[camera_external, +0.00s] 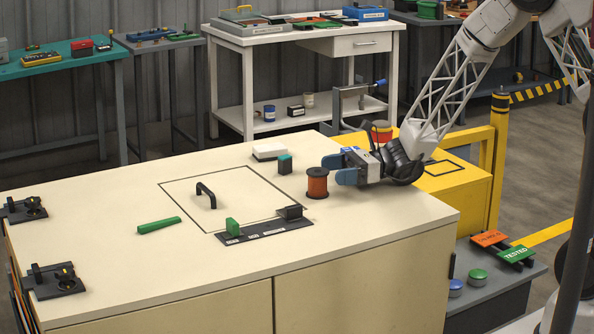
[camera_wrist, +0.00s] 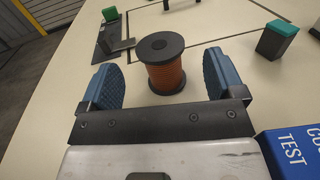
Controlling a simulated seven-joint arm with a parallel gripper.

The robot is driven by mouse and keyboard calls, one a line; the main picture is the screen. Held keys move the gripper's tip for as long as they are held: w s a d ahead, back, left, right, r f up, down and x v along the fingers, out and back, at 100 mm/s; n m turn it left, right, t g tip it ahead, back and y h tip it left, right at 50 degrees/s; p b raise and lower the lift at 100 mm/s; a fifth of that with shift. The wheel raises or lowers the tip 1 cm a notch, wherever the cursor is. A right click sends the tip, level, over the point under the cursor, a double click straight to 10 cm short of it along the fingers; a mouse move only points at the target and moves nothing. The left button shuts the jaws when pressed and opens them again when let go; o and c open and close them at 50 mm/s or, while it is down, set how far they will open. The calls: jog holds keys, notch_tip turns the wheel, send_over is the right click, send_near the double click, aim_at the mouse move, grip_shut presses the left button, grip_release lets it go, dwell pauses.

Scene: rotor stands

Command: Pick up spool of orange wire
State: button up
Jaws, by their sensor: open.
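The spool of orange wire (camera_external: 317,183) stands upright on the cream bench top, with dark flanges at top and bottom. In the wrist view the spool (camera_wrist: 163,65) is ahead of and partly between the two blue finger pads, with a gap on each side. My gripper (camera_external: 335,168) is low over the bench, at the right of the spool in the external view. It is open and holds nothing; its fingers also show in the wrist view (camera_wrist: 158,78).
A dark block with a teal top (camera_external: 285,165) and a white box (camera_external: 269,151) stand near the spool. A black bracket strip (camera_external: 265,231), a black handle (camera_external: 206,194) and a green bar (camera_external: 159,225) lie to the left. The bench front is clear.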

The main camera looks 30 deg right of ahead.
aim_at(318, 171)
jog(key=shift+a, duration=0.1)
jog(key=shift+w+a, duration=0.25)
jog(key=shift+a, duration=0.95)
jog(key=shift+w+a, duration=0.2)
jog(key=shift+a, duration=0.95)
jog(key=c, duration=1.1)
jog(key=shift+r, duration=0.1)
jog(key=shift+r, duration=1.6)
jog(key=s+d, duration=0.3)
jog(key=s, duration=0.1)
jog(key=s+d+r, duration=0.1)
jog(key=s+d, duration=0.1)
jog(key=s, duration=0.3)
jog(key=s+d, duration=0.3)
jog(key=s, duration=0.1)
jog(key=shift+s+d+r, duration=0.25)
jog(key=shift+d+r, duration=0.05)
jog(key=shift+r, duration=0.05)
